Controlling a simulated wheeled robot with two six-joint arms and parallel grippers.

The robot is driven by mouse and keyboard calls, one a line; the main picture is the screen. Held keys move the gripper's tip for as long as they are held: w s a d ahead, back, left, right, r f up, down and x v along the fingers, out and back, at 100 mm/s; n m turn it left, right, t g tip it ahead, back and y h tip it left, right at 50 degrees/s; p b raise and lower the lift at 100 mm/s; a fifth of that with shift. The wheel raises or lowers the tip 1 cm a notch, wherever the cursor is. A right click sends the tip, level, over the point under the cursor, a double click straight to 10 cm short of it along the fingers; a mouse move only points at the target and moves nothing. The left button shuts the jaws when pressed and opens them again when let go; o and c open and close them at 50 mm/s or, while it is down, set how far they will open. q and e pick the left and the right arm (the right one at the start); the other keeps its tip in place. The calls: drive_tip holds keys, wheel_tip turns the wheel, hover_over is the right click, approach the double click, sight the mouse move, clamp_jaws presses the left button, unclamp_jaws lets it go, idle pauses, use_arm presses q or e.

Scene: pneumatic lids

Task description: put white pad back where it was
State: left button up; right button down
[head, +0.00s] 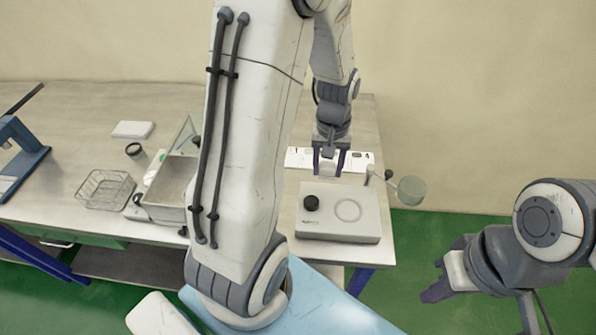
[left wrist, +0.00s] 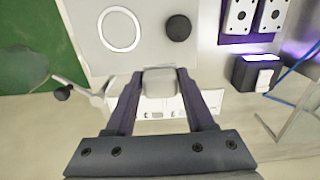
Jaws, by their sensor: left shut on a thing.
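My left gripper (head: 329,168) reaches down over the back right of the table. In the left wrist view the left gripper (left wrist: 165,80) is shut on a small whitish block, which I take for the white pad (left wrist: 160,82). A white strip with printed marks (head: 361,157) lies at the table's back edge by the gripper; in the left wrist view the strip (left wrist: 168,108) shows between and behind the fingers. I cannot tell whether the pad touches it. My right gripper (head: 437,288) hangs empty off the table's right side; its finger gap is unclear.
A pale box with a black knob (head: 311,203) and a ring (head: 348,210) stands in front of the left gripper. A greenish disc on an arm (head: 411,190) juts past the right edge. A wire basket (head: 105,188) and a white slab (head: 133,129) are left.

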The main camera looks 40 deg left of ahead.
use_arm(q)
drive_tip(key=a+f+p, duration=0.1)
drive_tip(key=a+f, duration=0.1)
drive_tip(key=a, duration=0.1)
drive_tip(key=s+a+f, duration=0.1)
drive_tip(key=a+f, duration=0.1)
drive_tip(key=a, duration=0.2)
drive_tip(key=a+f+p, duration=0.1)
drive_tip(key=a+f, duration=0.1)
drive_tip(key=a, duration=0.2)
drive_tip(key=shift+s+f+p, duration=0.3)
drive_tip(key=shift+f+p, duration=0.05)
wheel_tip(320, 180, down, 4)
drive_tip(key=shift+a+r+p, duration=0.1)
drive_tip(key=shift+p, duration=0.5)
drive_tip(key=shift+f, duration=0.3)
drive_tip(key=o, duration=1.3)
drive_tip(key=shift+r, duration=0.1)
